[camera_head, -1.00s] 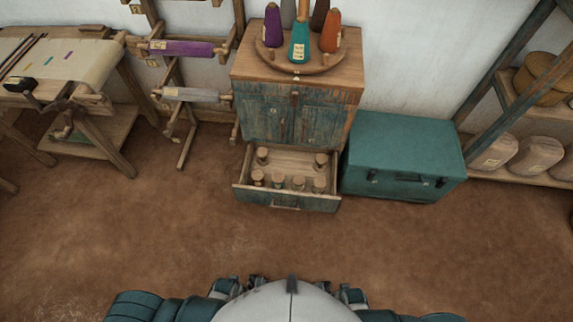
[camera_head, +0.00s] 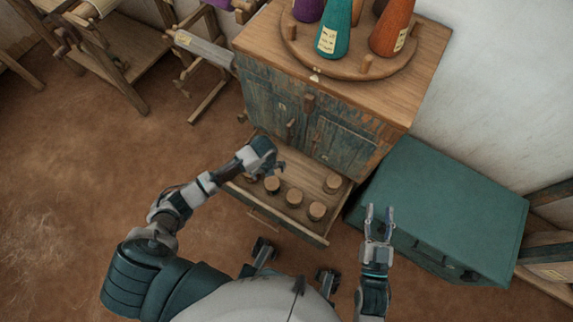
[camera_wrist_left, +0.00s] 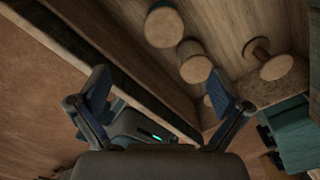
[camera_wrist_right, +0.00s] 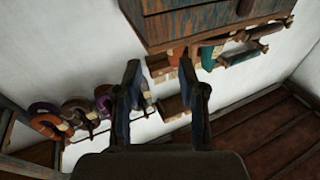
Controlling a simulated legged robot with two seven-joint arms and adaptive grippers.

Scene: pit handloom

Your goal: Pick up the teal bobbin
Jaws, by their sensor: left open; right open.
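Several small bobbins with round wooden ends stand in the open drawer (camera_head: 262,218); from above, their ends hide most of the thread. No bobbin is clearly teal in the head view. My left gripper (camera_head: 268,173) is open and empty, above the drawer's left part near a bobbin (camera_head: 272,184). My right gripper (camera_head: 380,211) is open and empty, beside the drawer and in front of the teal chest.
The cabinet (camera_head: 310,128) rises behind the drawer. A round stand (camera_head: 365,68) on it holds a teal cone (camera_head: 337,30), an orange cone (camera_head: 393,28) and others. The teal chest (camera_head: 450,205) stands to the right.

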